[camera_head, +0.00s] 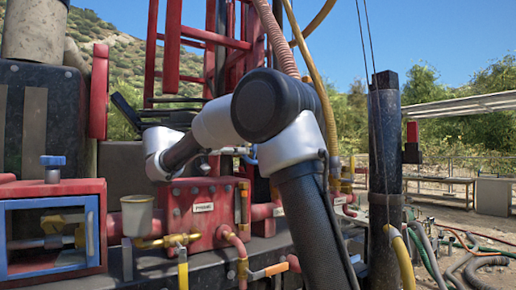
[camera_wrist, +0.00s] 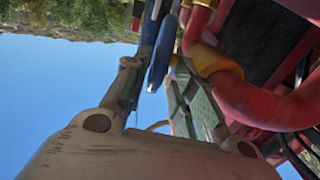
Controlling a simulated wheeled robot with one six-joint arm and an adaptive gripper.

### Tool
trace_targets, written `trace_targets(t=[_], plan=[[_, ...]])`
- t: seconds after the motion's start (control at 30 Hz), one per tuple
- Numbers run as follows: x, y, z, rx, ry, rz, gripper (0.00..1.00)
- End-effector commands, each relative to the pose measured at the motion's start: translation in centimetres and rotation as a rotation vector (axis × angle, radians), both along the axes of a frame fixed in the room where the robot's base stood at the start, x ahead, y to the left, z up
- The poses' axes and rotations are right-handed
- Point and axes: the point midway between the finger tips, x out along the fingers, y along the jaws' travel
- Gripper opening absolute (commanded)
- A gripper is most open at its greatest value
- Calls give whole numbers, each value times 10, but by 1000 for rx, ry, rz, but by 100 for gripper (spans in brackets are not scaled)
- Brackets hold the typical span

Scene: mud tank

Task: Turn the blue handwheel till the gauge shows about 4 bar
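In the wrist view a long blue piece (camera_wrist: 162,48), which looks like the blue handwheel's rim seen edge-on, lies between and beyond the finger ends of my gripper (camera_wrist: 157,75). The fingers stand apart; I cannot tell whether either touches the blue rim. In the head view my arm covers the middle, and my gripper is hidden behind it. A bit of blue (camera_head: 250,156) shows just behind the arm; I cannot tell whether it is the same wheel. No readable gauge face shows in either view.
A small blue knob (camera_head: 52,161) stands on a red box with a blue frame (camera_head: 50,240) at left. A red pump block (camera_head: 203,212) has yellow valves beside it. In the wrist view a thick red pipe (camera_wrist: 265,105) curves close on the right. Hoses lie at right.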

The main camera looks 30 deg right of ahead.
Motion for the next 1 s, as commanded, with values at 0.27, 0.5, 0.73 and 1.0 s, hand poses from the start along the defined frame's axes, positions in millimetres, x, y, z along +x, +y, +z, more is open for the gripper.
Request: trace_targets(t=[0.27, 0.5, 0.73, 1.0], plan=[[1, -47, 0, 1, 0, -3, 27], [2, -63, 0, 0, 1, 0, 27], [2, -63, 0, 0, 1, 0, 23], [2, -63, 0, 1, 1, 0, 0]])
